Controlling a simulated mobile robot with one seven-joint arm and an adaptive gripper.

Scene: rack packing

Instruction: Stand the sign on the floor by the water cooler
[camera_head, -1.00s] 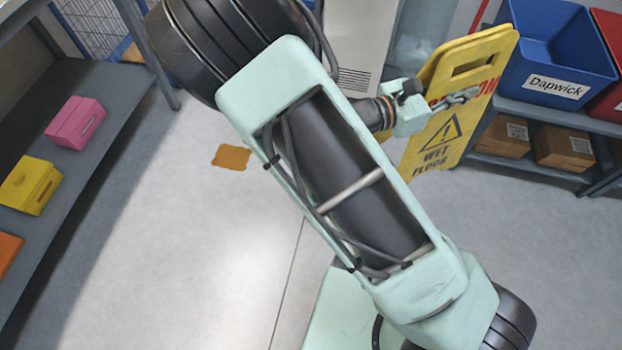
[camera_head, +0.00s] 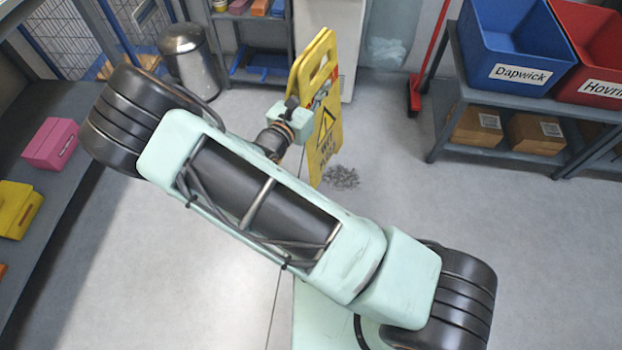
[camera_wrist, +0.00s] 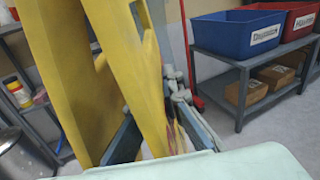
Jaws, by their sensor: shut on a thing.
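The yellow wet floor sign (camera_head: 328,128) is upright in the head view, slightly tilted, its two panels close together. My gripper (camera_head: 304,108) is shut on its upper part. I cannot tell whether its lower edge touches the floor. In the wrist view the sign's yellow panels (camera_wrist: 75,70) fill the left half, with my gripper's fingers (camera_wrist: 150,135) against them. A pale cabinet (camera_head: 347,45) stands behind the sign, partly hidden by it; it may be the water cooler, but its top is out of view.
A grey rubble-like patch (camera_head: 341,178) lies on the floor beside the sign. A red broom (camera_head: 415,98) stands by the right rack, which holds blue (camera_head: 515,50) and red (camera_head: 596,55) bins. A metal trash can (camera_head: 190,62) is at back left. Open floor lies front right.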

